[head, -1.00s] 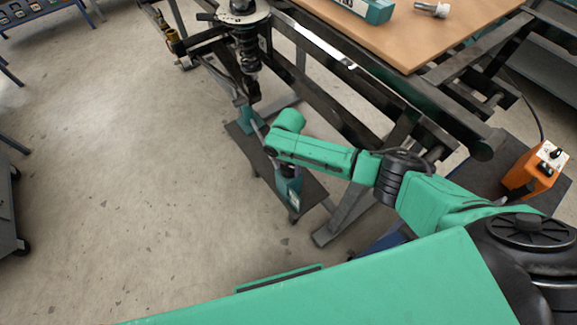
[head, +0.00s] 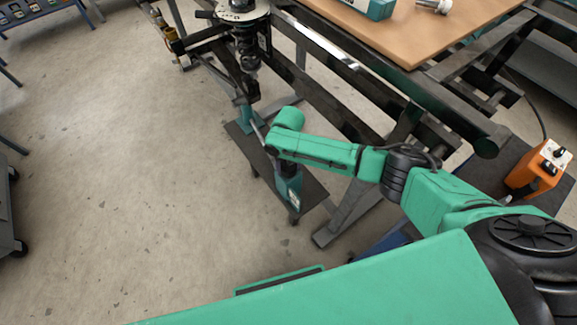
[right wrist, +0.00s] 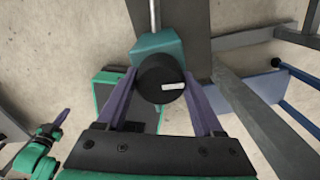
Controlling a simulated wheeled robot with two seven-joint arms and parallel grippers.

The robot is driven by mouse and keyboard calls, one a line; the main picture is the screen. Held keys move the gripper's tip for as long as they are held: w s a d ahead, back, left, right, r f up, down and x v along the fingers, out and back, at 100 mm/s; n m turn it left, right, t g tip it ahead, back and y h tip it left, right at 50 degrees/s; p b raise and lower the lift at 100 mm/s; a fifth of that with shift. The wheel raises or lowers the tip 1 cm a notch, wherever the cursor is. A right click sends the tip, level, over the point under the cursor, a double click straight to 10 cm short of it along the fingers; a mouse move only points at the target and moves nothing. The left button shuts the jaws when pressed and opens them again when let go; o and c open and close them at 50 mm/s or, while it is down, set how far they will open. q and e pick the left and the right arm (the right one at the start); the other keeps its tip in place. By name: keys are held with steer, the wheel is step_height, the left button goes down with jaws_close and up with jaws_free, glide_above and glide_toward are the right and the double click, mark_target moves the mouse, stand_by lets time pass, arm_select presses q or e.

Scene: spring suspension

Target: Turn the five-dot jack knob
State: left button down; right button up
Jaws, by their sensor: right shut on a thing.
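The jack stands on a low dark platform. Its teal end housing (head: 289,190) shows below my right forearm in the head view, and a teal body (right wrist: 158,48) shows behind the knob in the right wrist view. The black round knob (right wrist: 161,78) has one white mark on its face; I cannot make out dots. My right gripper (right wrist: 160,72) is shut on the knob, one purple finger on each side. In the head view my right arm hides most of this gripper. A small green and purple part at the wrist view's lower left looks like my left gripper (right wrist: 60,118); its jaws are unclear.
A black coil spring strut (head: 246,50) stands above the jack's far end. A workbench with a brown top (head: 420,40) and dark steel frame is close to my right arm. An orange control box (head: 537,168) stands at right.

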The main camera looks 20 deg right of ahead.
steer(key=shift+s+f+n, duration=0.1)
steer(key=shift+n, duration=0.6)
steer(key=o, duration=1.4)
step_height(320, 180, up, 15)
steer(key=p, duration=1.3)
steer(key=shift+f, duration=0.1)
steer(key=shift+f, duration=0.1)
